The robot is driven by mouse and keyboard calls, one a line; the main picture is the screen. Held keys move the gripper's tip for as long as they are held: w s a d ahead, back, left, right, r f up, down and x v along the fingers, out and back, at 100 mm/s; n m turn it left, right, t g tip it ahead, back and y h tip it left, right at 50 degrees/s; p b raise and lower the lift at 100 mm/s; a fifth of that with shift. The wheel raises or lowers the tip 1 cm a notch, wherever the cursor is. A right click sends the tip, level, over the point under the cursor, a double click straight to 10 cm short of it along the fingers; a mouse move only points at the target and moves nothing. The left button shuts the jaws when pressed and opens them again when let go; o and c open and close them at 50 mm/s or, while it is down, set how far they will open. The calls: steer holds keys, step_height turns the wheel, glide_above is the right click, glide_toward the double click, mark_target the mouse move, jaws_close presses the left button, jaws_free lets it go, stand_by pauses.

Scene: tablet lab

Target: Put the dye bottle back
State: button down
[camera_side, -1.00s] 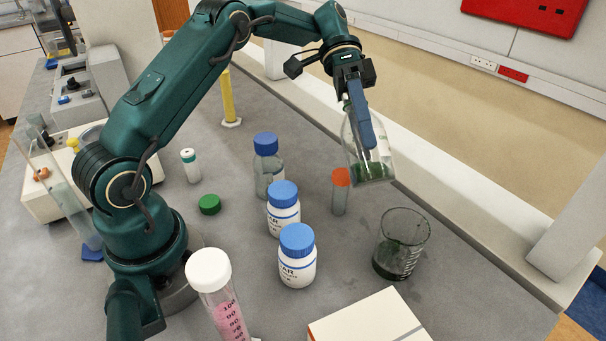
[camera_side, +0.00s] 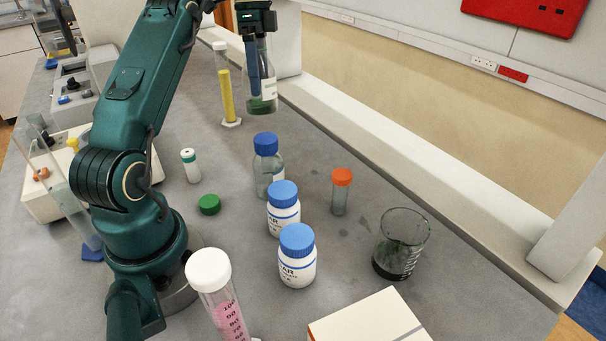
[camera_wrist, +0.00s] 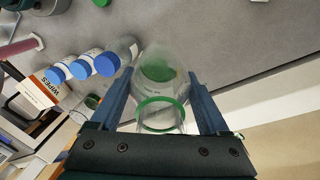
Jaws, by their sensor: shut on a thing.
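The dye bottle (camera_side: 263,103) is clear glass with a pale label and a little green liquid at its bottom. My gripper (camera_side: 254,75) is shut on it and holds it near upright, at the back of the bench by the yellow cylinder. In the wrist view the bottle (camera_wrist: 160,92) sits between the blue fingers of my gripper (camera_wrist: 165,112), its green-ringed open mouth toward the camera. A green cap (camera_side: 209,204) lies on the bench near my base. A glass beaker (camera_side: 401,245) with dark green liquid stands at the right.
Blue-capped bottles (camera_side: 297,256) stand mid-bench, beside an orange-capped tube (camera_side: 341,190). A yellow cylinder (camera_side: 228,97) stands at the back, left of the held bottle. A white box (camera_side: 370,318) is at the front. The bench's right edge has a raised ledge.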

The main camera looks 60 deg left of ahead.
mark_target(244, 84)
steer(key=shift+s+a+f, duration=0.1)
steer(key=shift+s+a, duration=0.4)
steer(key=shift+a, duration=0.05)
steer(key=shift+s+a+f+y, duration=0.2)
steer(key=shift+s+a+y, duration=0.05)
steer(key=shift+s+y, duration=0.15)
steer(key=shift+s+f+n+t, duration=0.3)
steer(key=shift+s+f+n, duration=0.1)
steer(key=shift+s+f, duration=0.1)
steer(key=shift+n+y, duration=0.4)
steer(key=shift+y, duration=0.2)
steer(key=shift+s+d+f, duration=0.1)
steer(key=shift+s+f, duration=0.2)
steer(key=shift+f, duration=1.45)
steer(key=shift+s+d+f, duration=0.1)
steer(key=shift+s+f, duration=0.2)
steer(key=shift+f, duration=1.45)
steer(key=shift+s+f, duration=0.3)
steer(key=shift+f, duration=1.45)
steer(key=shift+f, duration=0.1)
jaws_free()
